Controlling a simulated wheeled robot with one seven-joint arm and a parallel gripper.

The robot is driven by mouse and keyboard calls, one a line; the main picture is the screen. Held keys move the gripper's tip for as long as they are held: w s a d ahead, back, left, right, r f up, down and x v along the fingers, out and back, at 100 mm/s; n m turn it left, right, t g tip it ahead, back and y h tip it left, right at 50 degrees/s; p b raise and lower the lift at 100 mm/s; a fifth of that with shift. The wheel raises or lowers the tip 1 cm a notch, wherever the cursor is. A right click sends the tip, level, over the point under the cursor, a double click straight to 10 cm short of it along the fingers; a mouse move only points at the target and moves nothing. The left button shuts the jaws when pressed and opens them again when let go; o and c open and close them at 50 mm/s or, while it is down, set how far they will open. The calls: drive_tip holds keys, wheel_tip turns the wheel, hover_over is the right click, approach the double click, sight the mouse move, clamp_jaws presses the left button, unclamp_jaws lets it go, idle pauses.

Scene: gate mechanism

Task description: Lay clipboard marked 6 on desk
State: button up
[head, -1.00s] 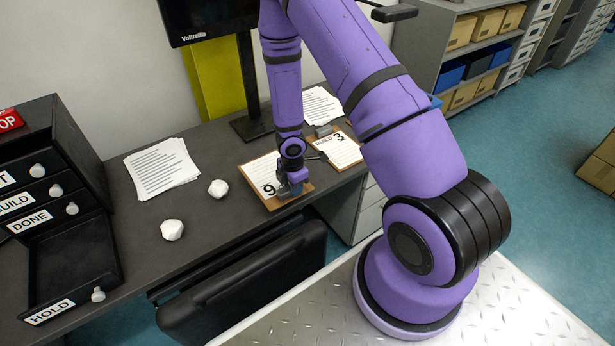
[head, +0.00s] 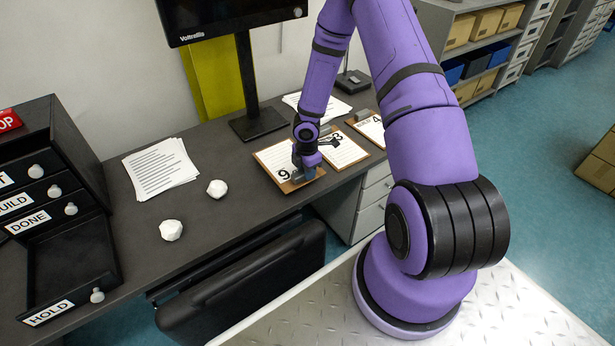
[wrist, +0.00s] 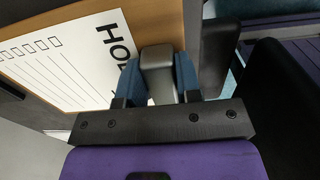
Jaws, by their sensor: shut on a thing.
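The held clipboard (head: 273,158) is brown with a white lined sheet. Its digit looks like a 9 in the head view, but its clip end faces me, so it reads as an upside-down 6. My gripper (head: 307,171) is shut on the metal clip at its near edge. In the wrist view the blue fingertips of my gripper (wrist: 158,82) pinch the grey clip (wrist: 158,70), beside the sheet (wrist: 60,60) with part of "HOLD" showing. The clipboard is over the desk (head: 215,240) near its front edge; I cannot tell whether it touches.
A clipboard marked 3 (head: 345,154) lies just right of the held one, and one marked 4 (head: 372,128) beyond it. Paper stacks (head: 160,168), white lumps (head: 217,189), a monitor stand (head: 257,122) and a drawer unit (head: 75,160) occupy the desk. Bare desk shows left of the held clipboard.

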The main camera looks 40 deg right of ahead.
drive_tip(key=shift+w+d, duration=0.1)
drive_tip(key=shift+d, duration=0.15)
drive_tip(key=shift+f, duration=1.75)
drive_tip(key=shift+f, duration=0.15)
drive_tip(key=o, duration=0.9)
